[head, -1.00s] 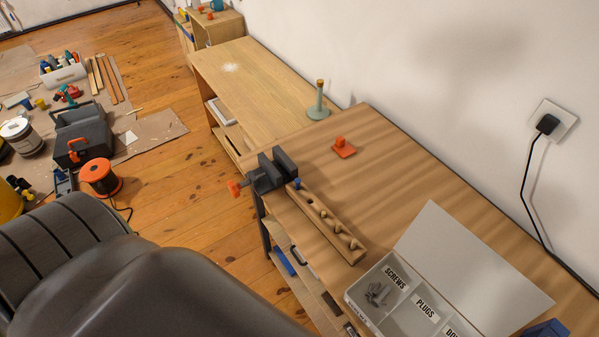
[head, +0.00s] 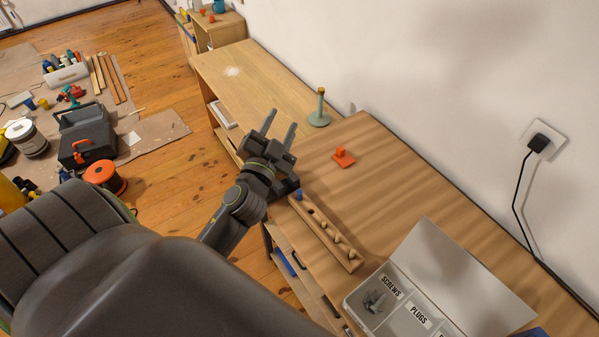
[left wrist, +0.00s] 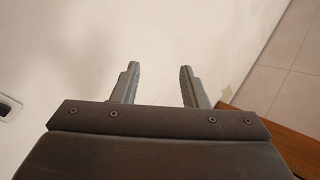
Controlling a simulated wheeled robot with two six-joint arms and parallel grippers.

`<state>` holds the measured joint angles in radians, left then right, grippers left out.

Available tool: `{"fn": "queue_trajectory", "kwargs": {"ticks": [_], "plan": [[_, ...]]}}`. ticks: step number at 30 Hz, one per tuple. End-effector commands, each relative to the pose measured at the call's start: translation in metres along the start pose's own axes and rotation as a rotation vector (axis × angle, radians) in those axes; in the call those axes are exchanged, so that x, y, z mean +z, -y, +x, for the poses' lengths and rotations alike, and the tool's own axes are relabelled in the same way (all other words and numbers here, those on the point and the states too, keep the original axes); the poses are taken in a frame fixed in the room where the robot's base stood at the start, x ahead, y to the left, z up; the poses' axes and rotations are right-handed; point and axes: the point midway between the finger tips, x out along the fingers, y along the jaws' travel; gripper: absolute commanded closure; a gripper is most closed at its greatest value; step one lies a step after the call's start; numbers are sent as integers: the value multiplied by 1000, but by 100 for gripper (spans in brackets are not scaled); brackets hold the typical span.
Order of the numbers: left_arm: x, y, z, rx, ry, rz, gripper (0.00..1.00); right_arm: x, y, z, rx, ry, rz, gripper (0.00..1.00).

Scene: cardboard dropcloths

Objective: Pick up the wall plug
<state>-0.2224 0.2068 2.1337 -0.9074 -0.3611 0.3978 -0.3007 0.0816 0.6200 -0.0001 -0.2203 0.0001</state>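My left gripper (head: 280,124) is above the bench's left edge, up and left of the blue piece in the head view. Its fingers are apart with nothing between them, also in the left wrist view (left wrist: 158,80), where only wall and floor show beyond. The gripper and wrist cover most of the dark vise. A sorting box (head: 392,301) has compartments labelled SCREWS and PLUGS. My right gripper is out of view.
An orange block (head: 343,157) lies on the bench (head: 400,195) behind the rack. A green stand (head: 319,118) is on the farther table. A black power plug (head: 538,142) sits in the wall socket. The bench middle is clear.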

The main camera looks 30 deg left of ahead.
Motion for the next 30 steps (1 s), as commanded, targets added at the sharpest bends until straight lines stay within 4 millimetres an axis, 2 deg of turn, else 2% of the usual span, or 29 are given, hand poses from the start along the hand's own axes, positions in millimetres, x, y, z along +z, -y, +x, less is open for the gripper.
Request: {"fn": "queue_trajectory", "kwargs": {"ticks": [1,3,6,10,14,17,22,26,30], "plan": [[-22,-3,10,11,-102,40,60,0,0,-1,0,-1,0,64],[-48,-12,18,44,-241,105,60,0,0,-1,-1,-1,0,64],[-80,-34,25,120,-419,203,60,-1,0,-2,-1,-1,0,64],[-104,-71,28,267,-608,344,60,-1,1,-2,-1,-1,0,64],[-109,-113,28,457,-740,496,60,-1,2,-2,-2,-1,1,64],[-99,-143,27,628,-796,615,60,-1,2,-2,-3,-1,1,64],[-61,-179,26,951,-791,817,60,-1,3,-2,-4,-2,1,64],[-19,-189,28,1209,-694,960,60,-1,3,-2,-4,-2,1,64],[28,-178,31,1475,-494,1087,60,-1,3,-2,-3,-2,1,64]]}}
